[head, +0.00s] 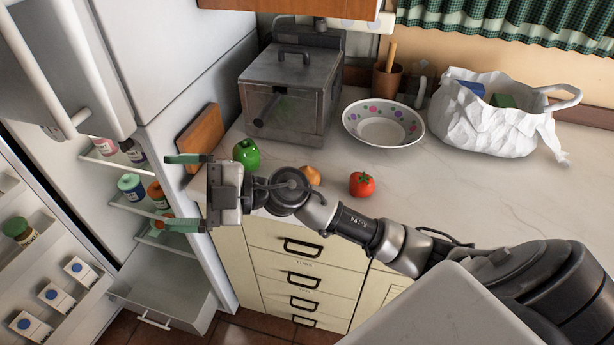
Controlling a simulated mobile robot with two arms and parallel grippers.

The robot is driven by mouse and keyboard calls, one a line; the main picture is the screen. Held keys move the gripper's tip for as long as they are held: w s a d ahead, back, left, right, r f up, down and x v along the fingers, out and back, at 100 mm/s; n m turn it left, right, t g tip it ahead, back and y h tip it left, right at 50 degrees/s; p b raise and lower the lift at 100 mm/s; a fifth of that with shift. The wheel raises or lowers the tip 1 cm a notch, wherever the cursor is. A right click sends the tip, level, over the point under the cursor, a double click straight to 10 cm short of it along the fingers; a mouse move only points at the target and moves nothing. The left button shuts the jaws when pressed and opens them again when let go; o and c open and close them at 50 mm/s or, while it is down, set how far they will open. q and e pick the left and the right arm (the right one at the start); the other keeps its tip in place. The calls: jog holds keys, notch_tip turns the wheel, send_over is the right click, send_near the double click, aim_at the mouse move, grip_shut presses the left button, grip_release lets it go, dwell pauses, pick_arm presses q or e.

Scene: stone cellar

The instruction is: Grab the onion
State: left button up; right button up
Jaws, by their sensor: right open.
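The onion (312,175) appears as a small orange-brown round thing on the pale marble counter, partly hidden behind my right arm. My right gripper (174,192) is open with nothing seen between its green-tipped fingers. It is in front of the open fridge, left of the onion and pointing left, away from it. My left gripper is not in view.
A green pepper (246,154) and a red tomato (362,184) lie either side of the onion. Behind are a metal box oven (290,90), a dotted bowl (383,124) and a white bag (480,125). A cutting board (200,137) stands at left.

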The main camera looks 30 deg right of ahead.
notch_tip(320, 180, down, 5)
jog(key=d+n+g+h, duration=0.1)
jog(key=n+g+h, duration=0.2)
jog(key=g+h, duration=0.15)
jog(key=m+g+h, duration=0.3)
jog(key=m+h, duration=0.3)
jog(key=h, duration=1)
send_over(306, 168)
jog(key=a, duration=0.1)
jog(key=shift+s+f, duration=0.2)
jog(key=shift+f, duration=0.45)
jog(key=f, duration=0.4)
jog(key=shift+w+d+f+p, duration=0.1)
jog(key=shift+d+f+p, duration=0.2)
jog(key=shift+p, duration=0.1)
jog(key=f, duration=0.1)
jog(key=f+p, duration=0.1)
jog(key=f, duration=0.2)
jog(key=shift+d+f+p, duration=0.3)
jog(key=shift+f, duration=0.05)
jog(key=shift+w+f, duration=0.1)
jog(key=shift+f, duration=0.4)
jog(key=c, duration=1)
jog(key=shift+c, duration=0.2)
